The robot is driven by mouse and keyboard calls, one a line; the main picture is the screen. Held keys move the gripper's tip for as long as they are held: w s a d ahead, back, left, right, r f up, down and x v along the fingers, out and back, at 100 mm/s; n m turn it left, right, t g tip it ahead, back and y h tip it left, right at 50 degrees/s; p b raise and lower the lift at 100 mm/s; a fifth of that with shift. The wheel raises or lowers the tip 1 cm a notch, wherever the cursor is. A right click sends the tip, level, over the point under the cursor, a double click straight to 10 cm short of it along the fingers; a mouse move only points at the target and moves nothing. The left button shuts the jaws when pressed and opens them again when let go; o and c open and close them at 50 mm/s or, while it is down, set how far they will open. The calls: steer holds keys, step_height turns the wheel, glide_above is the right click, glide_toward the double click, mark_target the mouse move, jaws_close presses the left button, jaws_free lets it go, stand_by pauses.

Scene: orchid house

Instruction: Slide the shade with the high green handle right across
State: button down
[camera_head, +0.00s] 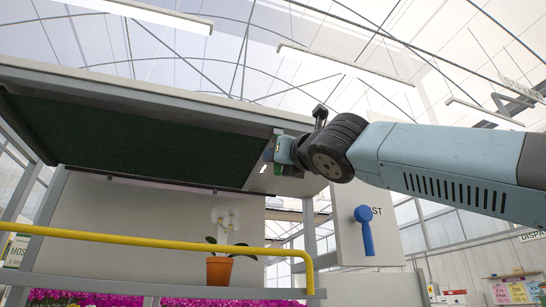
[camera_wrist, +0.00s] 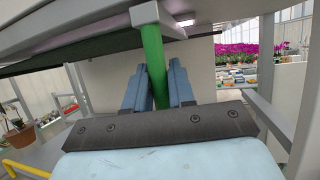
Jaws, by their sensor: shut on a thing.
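The dark green shade (camera_head: 130,140) spans the underside of the overhead frame in the head view, from the left end to near my gripper. The green handle (camera_wrist: 154,62) hangs from above in the wrist view, upright between the two blue fingers. My gripper (camera_wrist: 158,88) is shut on the handle. In the head view my gripper (camera_head: 277,158) is at the right end of the shade, and the handle is mostly hidden behind the fingers there.
A yellow rail (camera_head: 150,240) runs below the shade. A white orchid in an orange pot (camera_head: 219,271) stands behind it. A panel (camera_head: 375,215) with a blue lever (camera_head: 366,230) is to the right, below my arm. Pink flowers (camera_wrist: 240,55) show far off.

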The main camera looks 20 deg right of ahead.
steer(key=shift+w+d+f, duration=0.1)
steer(key=shift+d+f, duration=0.05)
steer(key=shift+d, duration=0.05)
steer(key=c, duration=1.2)
jaws_free()
steer(key=shift+d, duration=0.1)
steer(key=shift+c, duration=0.2)
steer(key=shift+o, duration=0.9)
steer(key=shift+s, duration=0.2)
steer(key=v, duration=1.3)
steer(key=shift+s, duration=0.3)
steer(key=shift+f, duration=0.15)
